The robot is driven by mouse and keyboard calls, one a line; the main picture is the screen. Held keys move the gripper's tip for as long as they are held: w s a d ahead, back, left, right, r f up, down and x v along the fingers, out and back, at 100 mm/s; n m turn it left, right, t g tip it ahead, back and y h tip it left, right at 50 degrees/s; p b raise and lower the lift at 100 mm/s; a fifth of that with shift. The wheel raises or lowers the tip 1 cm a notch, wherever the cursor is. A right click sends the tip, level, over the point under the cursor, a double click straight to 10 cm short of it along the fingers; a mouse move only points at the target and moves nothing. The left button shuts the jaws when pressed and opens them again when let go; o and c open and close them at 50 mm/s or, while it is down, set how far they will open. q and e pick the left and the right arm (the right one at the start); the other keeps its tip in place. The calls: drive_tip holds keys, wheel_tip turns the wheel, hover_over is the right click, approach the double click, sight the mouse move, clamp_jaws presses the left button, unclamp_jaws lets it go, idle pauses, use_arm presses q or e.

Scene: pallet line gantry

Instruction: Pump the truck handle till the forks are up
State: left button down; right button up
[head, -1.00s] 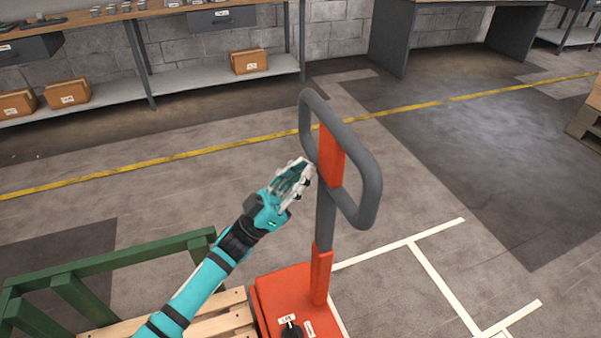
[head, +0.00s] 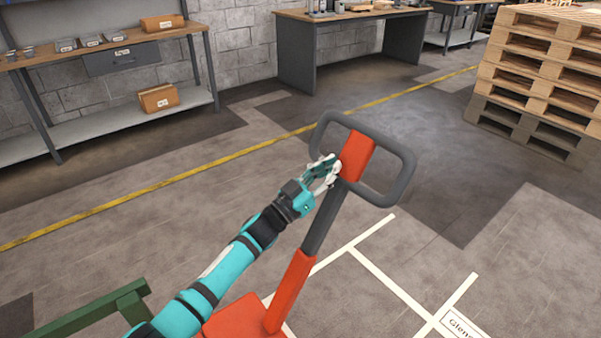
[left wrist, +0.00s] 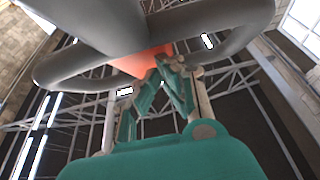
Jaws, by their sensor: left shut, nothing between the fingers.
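The truck handle (head: 326,208) is a grey loop on a shaft, with an orange-red centre piece and an orange-red lower sleeve. It leans to the right and away in the head view. My left gripper (head: 334,168) is shut and empty, its fingertips against or very close to the left side of the orange centre piece. In the left wrist view the gripper fingers (left wrist: 163,72) point at the orange piece, with the grey loop (left wrist: 215,45) around it. Contact cannot be told for sure. The orange-red truck body (head: 236,318) shows at the bottom edge. The forks are out of view. My right gripper is not in view.
A green rail (head: 95,308) stands at the lower left, near my left arm. Stacked wooden pallets (head: 540,75) stand at the right rear. Workbenches line the back wall. The floor right of the handle is clear, with white marking lines (head: 390,282).

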sight(344, 170)
use_arm(q)
drive_tip(key=shift+g+y, duration=0.5)
drive_tip(key=shift+y, duration=0.3)
drive_tip(key=w+d+f, duration=0.2)
drive_tip(key=d, duration=0.1)
drive_tip(key=shift+p, duration=0.3)
drive_tip(key=shift+w+d+f, duration=0.35)
drive_tip(key=shift+d+f, duration=0.05)
drive_tip(key=shift+d, duration=0.05)
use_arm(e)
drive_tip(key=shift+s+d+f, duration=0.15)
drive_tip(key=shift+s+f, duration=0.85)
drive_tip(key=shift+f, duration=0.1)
